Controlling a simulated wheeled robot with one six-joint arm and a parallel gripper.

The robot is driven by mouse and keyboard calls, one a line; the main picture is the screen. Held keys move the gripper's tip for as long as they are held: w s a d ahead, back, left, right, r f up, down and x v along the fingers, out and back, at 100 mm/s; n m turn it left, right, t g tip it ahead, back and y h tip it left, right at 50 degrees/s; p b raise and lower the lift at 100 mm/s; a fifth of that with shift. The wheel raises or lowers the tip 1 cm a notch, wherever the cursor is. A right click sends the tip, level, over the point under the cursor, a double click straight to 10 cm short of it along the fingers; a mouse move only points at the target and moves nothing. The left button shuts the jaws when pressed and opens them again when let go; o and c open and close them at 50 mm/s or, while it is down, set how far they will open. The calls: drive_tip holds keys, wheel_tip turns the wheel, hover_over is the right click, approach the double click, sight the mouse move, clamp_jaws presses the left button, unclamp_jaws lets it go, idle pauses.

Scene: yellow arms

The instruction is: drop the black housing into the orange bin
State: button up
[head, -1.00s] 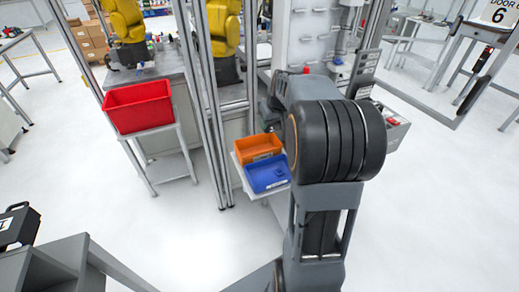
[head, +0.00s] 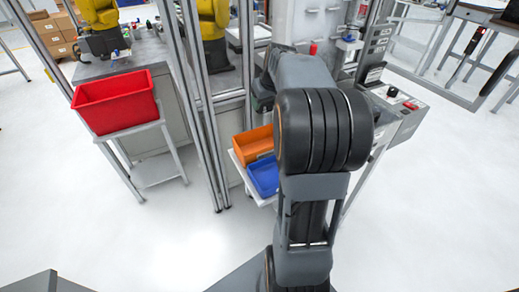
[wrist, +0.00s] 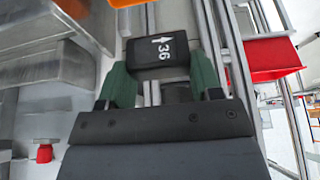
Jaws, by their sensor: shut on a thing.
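The black housing (wrist: 158,57) is a small dark block with a white arrow and "36" on its face. In the wrist view my gripper (wrist: 159,78) is shut on it, with a green finger on each side. The orange bin (head: 252,142) stands behind the blue bin in the head view, its right side partly hidden by my arm. My gripper and the housing are hidden behind my arm in the head view. I cannot tell how far they are from the orange bin.
A blue bin (head: 263,177) sits directly in front of the orange one on the same small stand. A larger red bin (head: 116,101) is on a stand at the left. Metal frame posts (head: 200,110) rise between the stands. The floor in front is clear.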

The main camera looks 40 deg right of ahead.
drive_tip(key=shift+b+x, duration=0.55)
drive_tip(key=shift+x, duration=0.4)
drive_tip(key=f+b, duration=0.4)
drive_tip(key=f, duration=0.1)
drive_tip(key=shift+s+f, duration=0.25)
drive_tip(key=shift+f, duration=0.1)
drive_tip(key=o, duration=1)
drive_tip(key=p+v, duration=0.1)
drive_tip(key=v, duration=1.3)
drive_tip(key=shift+p, duration=0.35)
drive_tip(key=shift+w, duration=0.1)
